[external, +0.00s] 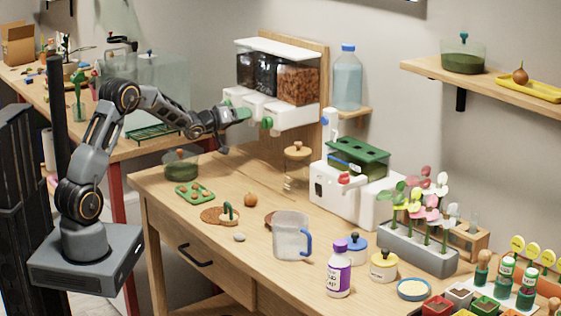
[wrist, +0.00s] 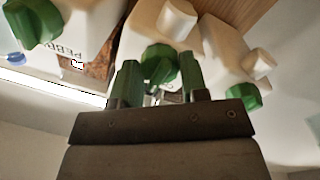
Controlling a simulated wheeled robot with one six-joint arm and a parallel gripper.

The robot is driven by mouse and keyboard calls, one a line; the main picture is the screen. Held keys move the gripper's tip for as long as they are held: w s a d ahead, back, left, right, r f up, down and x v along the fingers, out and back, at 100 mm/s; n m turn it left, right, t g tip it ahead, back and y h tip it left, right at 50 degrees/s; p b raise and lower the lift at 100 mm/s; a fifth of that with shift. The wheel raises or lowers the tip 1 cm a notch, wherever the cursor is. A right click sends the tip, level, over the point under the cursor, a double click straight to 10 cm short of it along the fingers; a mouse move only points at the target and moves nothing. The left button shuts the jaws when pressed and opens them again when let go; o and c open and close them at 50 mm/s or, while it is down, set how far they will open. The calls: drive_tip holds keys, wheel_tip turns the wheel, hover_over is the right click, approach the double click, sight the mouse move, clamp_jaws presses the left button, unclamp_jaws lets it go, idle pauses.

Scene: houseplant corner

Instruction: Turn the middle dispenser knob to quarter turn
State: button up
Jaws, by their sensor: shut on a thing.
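The dispenser (external: 277,73) is a white wall unit with three clear bins on a wooden back board, dark contents in two and brown pebbles in the right one. My gripper (external: 238,115) reaches its front from the left. In the wrist view, the green middle knob (wrist: 159,62) sits between my gripper's two green fingers (wrist: 158,85), which are shut on it. The knob's turn angle is hard to tell. One outer knob (wrist: 32,22) shows large at the left beside a pebble label, and another (wrist: 243,96) at the right. In the external view my gripper hides the middle knob.
A water bottle (external: 347,78) stands on a small shelf right of the dispenser. Below, the wooden table holds a green seed tray (external: 195,194), a clear jug (external: 290,236), a corked jar (external: 297,170) and a white machine with a green lid (external: 358,157). The space around my forearm looks clear.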

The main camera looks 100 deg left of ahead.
drive_tip(key=shift+c, duration=1.1)
drive_tip(key=shift+f+m, duration=0.1)
drive_tip(key=shift+m, duration=0.2)
drive_tip(key=shift+m+g+b, duration=0.45)
drive_tip(key=shift+m+b, duration=2.35)
drive_tip(key=shift+m, duration=1.25)
drive_tip(key=shift+m+g+b, duration=0.45)
drive_tip(key=shift+m+b, duration=2.3)
drive_tip(key=shift+m, duration=1.3)
